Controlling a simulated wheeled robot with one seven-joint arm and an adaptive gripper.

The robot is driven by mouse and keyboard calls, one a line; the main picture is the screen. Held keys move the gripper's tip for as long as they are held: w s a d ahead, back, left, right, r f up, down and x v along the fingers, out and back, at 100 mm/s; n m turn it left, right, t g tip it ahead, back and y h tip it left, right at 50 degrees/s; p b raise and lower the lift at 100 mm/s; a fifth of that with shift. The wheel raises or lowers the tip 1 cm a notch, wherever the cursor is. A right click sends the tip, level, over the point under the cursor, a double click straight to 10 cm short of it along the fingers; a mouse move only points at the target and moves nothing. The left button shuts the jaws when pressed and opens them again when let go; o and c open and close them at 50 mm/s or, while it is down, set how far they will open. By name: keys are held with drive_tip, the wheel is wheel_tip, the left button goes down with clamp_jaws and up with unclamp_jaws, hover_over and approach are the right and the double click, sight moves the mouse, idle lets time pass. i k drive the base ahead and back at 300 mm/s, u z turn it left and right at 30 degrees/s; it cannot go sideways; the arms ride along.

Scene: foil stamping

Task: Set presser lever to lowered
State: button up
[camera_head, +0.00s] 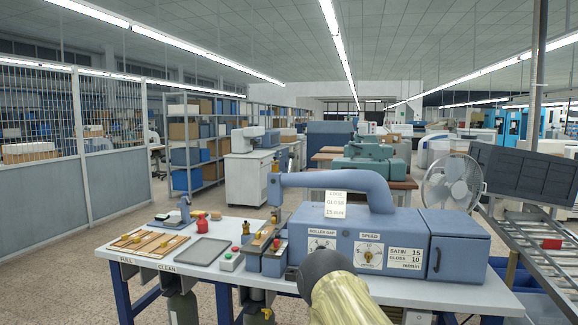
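The blue-grey foil stamping machine (390,228) stands on the white table in front of me. Its thick curved arm (335,180) reaches left to an upright head (275,188) above small blocks and a bed (262,240) at the table's middle. A short piece with a blue tip (284,159) rises from the top of this head. I cannot tell for sure which part is the presser lever, or its position. A beige and dark link of my arm rises at the bottom centre and covers part of the machine's lower front. My gripper does not show.
Two dials, for roller gap (322,245) and speed (368,255), are on the machine's front. A fan (452,183) stands behind right.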

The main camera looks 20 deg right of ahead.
sight(291, 157)
drive_tip(key=z, duration=0.05)
drive_tip(key=k, duration=0.55)
drive_tip(key=z, duration=0.5)
drive_tip(key=i, duration=1.4)
drive_tip(key=u, duration=0.25)
